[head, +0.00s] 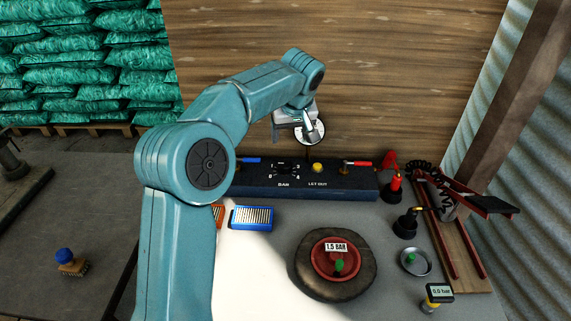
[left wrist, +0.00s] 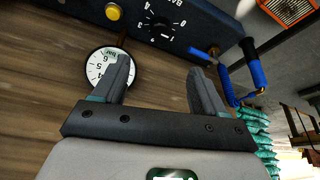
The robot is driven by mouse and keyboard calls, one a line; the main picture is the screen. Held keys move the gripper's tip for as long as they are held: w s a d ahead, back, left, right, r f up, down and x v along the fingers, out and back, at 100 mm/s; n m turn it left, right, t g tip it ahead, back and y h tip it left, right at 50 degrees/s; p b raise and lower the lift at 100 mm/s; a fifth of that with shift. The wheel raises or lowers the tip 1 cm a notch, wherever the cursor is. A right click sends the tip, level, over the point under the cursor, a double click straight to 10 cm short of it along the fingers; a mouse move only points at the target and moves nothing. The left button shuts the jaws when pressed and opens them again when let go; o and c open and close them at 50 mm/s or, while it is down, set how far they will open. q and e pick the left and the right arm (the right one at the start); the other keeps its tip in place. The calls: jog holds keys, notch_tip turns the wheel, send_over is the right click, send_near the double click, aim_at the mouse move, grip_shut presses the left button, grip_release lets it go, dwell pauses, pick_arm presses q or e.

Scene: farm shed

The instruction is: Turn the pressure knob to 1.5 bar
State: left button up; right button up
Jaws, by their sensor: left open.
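The black pressure knob (head: 287,169) sits on the dark blue panel (head: 345,186), above the word BAR; its numbered scale is too small to read in the head view. It also shows in the left wrist view (left wrist: 160,27), beyond my fingertips. My left gripper (head: 302,127) hangs above and behind the panel. In the left wrist view my left gripper (left wrist: 162,68) is open and empty, its fingers apart from the knob. A round white gauge (left wrist: 101,68) is partly hidden by one finger. My right gripper is not in view.
A yellow button (head: 317,167) sits right of the knob, with a red-handled valve (head: 357,163) beyond. A blue handle (left wrist: 256,65) is on the knob's other side.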

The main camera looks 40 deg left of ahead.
aim_at(285, 164)
pick_arm(q)
jog(key=x, duration=1.6)
jog(key=shift+f, duration=0.3)
jog(key=shift+r, duration=0.1)
jog(key=c, duration=1.1)
